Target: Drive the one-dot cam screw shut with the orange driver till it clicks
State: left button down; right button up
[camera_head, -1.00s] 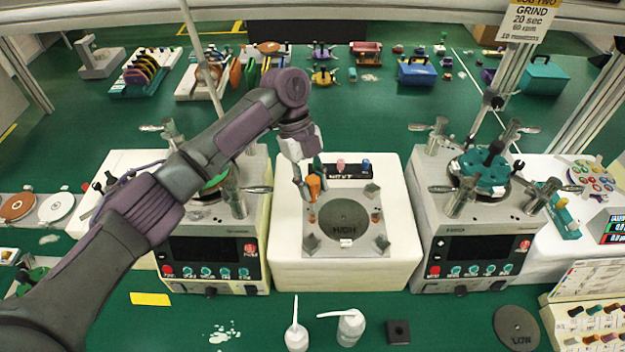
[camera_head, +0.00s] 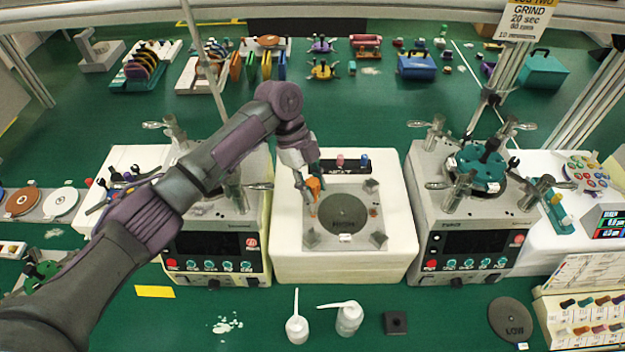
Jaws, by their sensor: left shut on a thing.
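My left gripper (camera_head: 310,184) is shut on the orange driver (camera_head: 314,187). The driver stands roughly upright over the left edge of the grey metal plate (camera_head: 325,238) on the white centre block. Its lower end is at or just above a small cam screw at the plate's left; I cannot tell if they touch, and the gripper and driver partly hide that spot. Another small reddish screw (camera_head: 375,213) shows at the plate's right. The dots marking the screws are too small to read. A dark round disc (camera_head: 345,212) lies in the plate's middle. My right gripper is not in view.
A dark rack (camera_head: 343,170) with pink and blue handles stands behind the plate. Lapping machines with upright metal clamps flank the block, left and right (camera_head: 480,200).

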pick_arm(q)
jog(key=shift+r+n+t+h+p, duration=0.1)
jog(key=shift+n+t+h+p, duration=0.3)
jog(key=shift+n+p, duration=1.4)
jog(key=shift+n+t, duration=0.4)
jog(key=shift+n, duration=0.2)
jog(key=n+t, duration=0.1)
jog(key=n, duration=0.2)
jog(key=n+t, duration=0.1)
jog(key=n, duration=0.2)
jog(key=shift+t, duration=0.3)
jog(key=n, duration=0.2)
jog(key=n+t+y, duration=0.1)
jog(key=n, duration=0.2)
jog(key=shift+d+t, duration=0.1)
jog(key=shift+t, duration=0.2)
jog(key=n, duration=0.2)
jog(key=shift+n+t+y, duration=0.3)
jog(key=shift+r, duration=2.15)
